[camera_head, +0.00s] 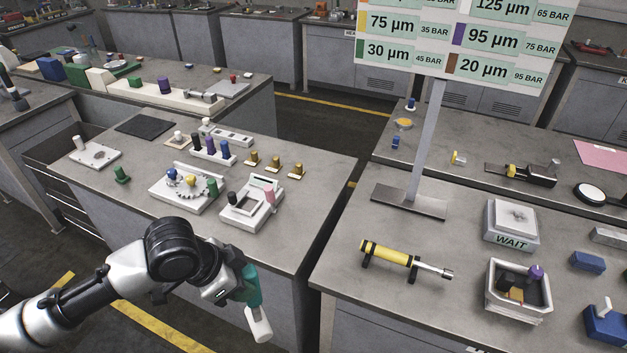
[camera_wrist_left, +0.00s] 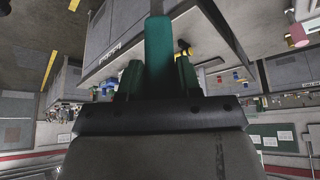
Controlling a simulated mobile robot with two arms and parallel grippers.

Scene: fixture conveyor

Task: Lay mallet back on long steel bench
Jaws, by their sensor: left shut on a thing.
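My left gripper (camera_head: 238,288) is shut on a teal and white thing, taken as the mallet (camera_head: 257,322). Its white end hangs downward, low in front of the gap between two grey-topped benches. In the left wrist view, the mallet's teal part (camera_wrist_left: 158,45) stands between the two green fingers of the gripper (camera_wrist_left: 158,78). The middle left bench (camera_head: 130,195) and the right bench (camera_head: 335,285) both have steel-grey tops; I cannot tell which is the long steel bench. The mallet is apart from both tops. My right gripper is not in view.
The left bench holds a geared fixture (camera_head: 187,190), a white device (camera_head: 252,205) and brass pieces (camera_head: 275,165). Its front strip is bare. The right bench holds a yellow cylinder (camera_head: 390,253), a WAIT block (camera_head: 511,222), a tray (camera_head: 519,312) and a sign post (camera_head: 428,140).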

